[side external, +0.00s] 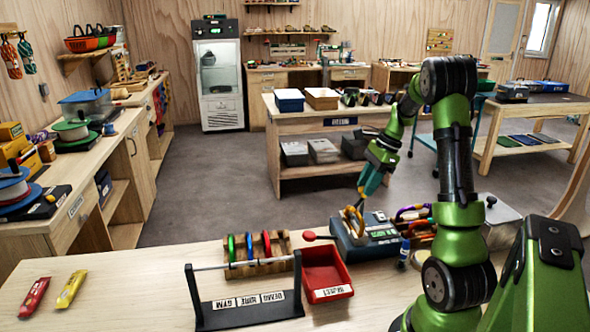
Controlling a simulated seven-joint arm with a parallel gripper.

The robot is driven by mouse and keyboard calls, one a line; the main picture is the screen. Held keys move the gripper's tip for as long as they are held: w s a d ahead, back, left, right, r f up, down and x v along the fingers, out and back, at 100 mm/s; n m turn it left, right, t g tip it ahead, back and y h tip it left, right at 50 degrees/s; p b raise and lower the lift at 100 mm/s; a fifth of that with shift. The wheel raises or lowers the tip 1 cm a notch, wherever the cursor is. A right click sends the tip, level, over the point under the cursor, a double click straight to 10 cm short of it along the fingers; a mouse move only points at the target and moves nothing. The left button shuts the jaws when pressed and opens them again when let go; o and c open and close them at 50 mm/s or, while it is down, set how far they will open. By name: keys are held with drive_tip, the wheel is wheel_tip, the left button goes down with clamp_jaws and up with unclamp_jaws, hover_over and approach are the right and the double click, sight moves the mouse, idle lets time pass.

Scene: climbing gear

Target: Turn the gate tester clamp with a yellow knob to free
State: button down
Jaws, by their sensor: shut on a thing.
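The gate tester (352,250) is a blue-grey box with a light label panel, on the front bench right of centre. A yellowish clamp part (352,222) stands up at its top left; knob and clamp are too small to tell apart clearly. My gripper (361,205) reaches down from the upper right, with teal fingers, and is shut on the yellow knob at the top of this part. The fingertips partly hide the knob, and the clamp's setting cannot be read.
A red reject tray (341,291) and a black stand with a bar (250,311) are left of the tester. A wooden rack (283,240) holds coloured carabiners. More carabiners (413,213) lie close right. The bench's left part is mostly clear.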

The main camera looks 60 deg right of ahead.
drive_tip(key=m, duration=0.2)
drive_tip(key=m+t+h, duration=0.1)
drive_tip(key=m, duration=0.1)
drive_tip(key=shift+s+a, duration=0.1)
drive_tip(key=shift+a, duration=0.1)
drive_tip(key=m+h, duration=0.1)
drive_tip(key=m, duration=0.1)
drive_tip(key=m+h, duration=0.1)
drive_tip(key=m, duration=0.1)
drive_tip(key=shift+a+m, duration=0.2)
drive_tip(key=shift+m, duration=0.2)
drive_tip(key=m+h, duration=0.1)
drive_tip(key=m, duration=0.1)
drive_tip(key=m+h, duration=0.1)
drive_tip(key=m, duration=0.2)
drive_tip(key=shift+a+r, duration=0.1)
drive_tip(key=shift+a, duration=0.1)
drive_tip(key=shift+m+g+h, duration=0.4)
drive_tip(key=shift+m+h, duration=0.3)
drive_tip(key=shift+m, duration=1.2)
drive_tip(key=c, duration=0.8)
unclamp_jaws()
